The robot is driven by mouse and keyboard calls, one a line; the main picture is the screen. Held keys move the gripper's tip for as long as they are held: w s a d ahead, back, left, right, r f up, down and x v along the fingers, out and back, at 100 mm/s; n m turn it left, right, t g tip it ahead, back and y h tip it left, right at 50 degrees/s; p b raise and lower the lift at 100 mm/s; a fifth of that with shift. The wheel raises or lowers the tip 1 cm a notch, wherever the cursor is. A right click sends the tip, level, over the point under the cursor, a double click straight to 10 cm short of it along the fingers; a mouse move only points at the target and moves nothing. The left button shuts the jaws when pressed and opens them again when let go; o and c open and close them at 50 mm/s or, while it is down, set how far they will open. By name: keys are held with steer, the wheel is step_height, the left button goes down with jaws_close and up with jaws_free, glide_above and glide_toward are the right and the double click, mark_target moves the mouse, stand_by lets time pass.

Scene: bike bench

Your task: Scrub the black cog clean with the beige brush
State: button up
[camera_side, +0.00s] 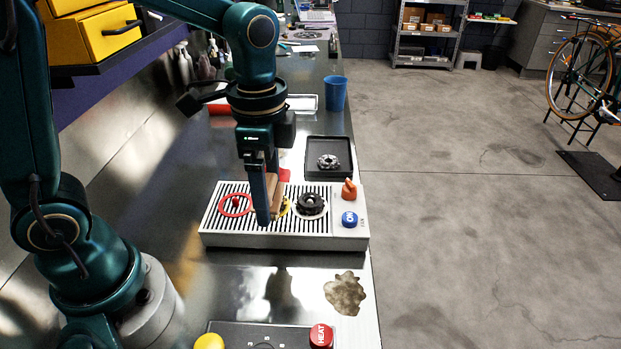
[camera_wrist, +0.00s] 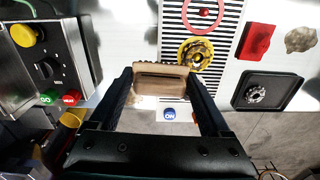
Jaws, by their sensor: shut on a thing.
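My gripper (camera_side: 268,216) is shut on the beige brush (camera_wrist: 160,80), which sits crosswise between the fingers. In the side view the brush (camera_side: 277,204) is partly hidden behind a finger. The black cog (camera_side: 311,204) lies on the slatted station, just right of the brush in that view. I cannot tell whether brush and cog touch.
Behind stand a black tray (camera_side: 314,174) with a grey cog and a blue cup (camera_side: 335,93). A control panel is in front.

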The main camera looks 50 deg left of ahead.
mark_target(310, 192)
steer(key=shift+a+r, duration=0.55)
steer(key=shift+a, duration=0.1)
steer(key=w+d+r, duration=0.3)
steer(key=w, duration=0.4)
steer(key=shift+s+a+f, duration=0.1)
steer(key=shift+a+f, duration=0.05)
steer(key=shift+f, duration=1.7)
steer(key=shift+s+a+f, duration=0.1)
steer(key=shift+f, duration=1.75)
steer(key=shift+w+a+f, duration=0.1)
steer(key=shift+w+f, duration=0.15)
steer(key=shift+c, duration=0.7)
steer(key=shift+w+a+f, duration=0.1)
steer(key=shift+w+a, duration=1.15)
steer(key=shift+a, duration=0.05)
steer(key=shift+s+d, duration=1.35)
steer(key=shift+s, duration=0.05)
steer(key=shift+w+a, duration=1.4)
step_height(310, 192, up, 8)
